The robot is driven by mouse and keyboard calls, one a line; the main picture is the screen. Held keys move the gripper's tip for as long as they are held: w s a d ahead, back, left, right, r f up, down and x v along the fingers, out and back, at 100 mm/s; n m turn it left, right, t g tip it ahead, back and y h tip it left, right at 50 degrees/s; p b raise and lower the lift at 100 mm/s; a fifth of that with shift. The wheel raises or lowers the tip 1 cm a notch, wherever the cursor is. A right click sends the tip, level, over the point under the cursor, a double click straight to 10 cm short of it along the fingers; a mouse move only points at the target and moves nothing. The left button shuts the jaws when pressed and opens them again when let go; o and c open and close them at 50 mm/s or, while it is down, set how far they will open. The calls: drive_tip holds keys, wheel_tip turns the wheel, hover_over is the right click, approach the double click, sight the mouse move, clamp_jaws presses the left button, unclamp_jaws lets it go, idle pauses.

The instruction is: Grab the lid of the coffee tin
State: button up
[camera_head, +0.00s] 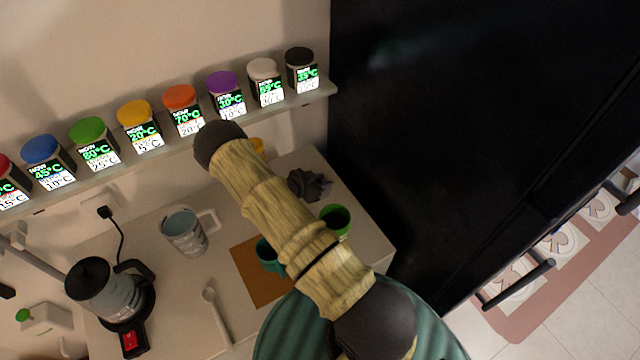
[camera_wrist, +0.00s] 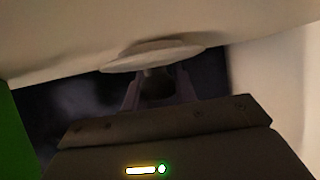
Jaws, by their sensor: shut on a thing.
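In the wrist view my gripper (camera_wrist: 158,84) is shut on a small knob below a pale, flat disc (camera_wrist: 152,54), which looks like the lid of the coffee tin. The disc lies against or close to a larger pale surface; I cannot tell whether they touch. In the head view my arm covers the gripper and the lid.
Spice dispensers with coloured lids line a shelf (camera_head: 160,150) above the counter. On the counter stand a kettle (camera_head: 105,292), a pale mug (camera_head: 184,233), a green cup (camera_head: 336,219), a teal cup (camera_head: 267,256), a brown mat (camera_head: 246,262) and a dark crumpled thing (camera_head: 310,186). A black cabinet (camera_head: 450,130) rises right.

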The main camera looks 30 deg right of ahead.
wheel_tip(320, 180, up, 10)
drive_tip(key=b, duration=0.2)
drive_tip(key=shift+b, duration=0.35)
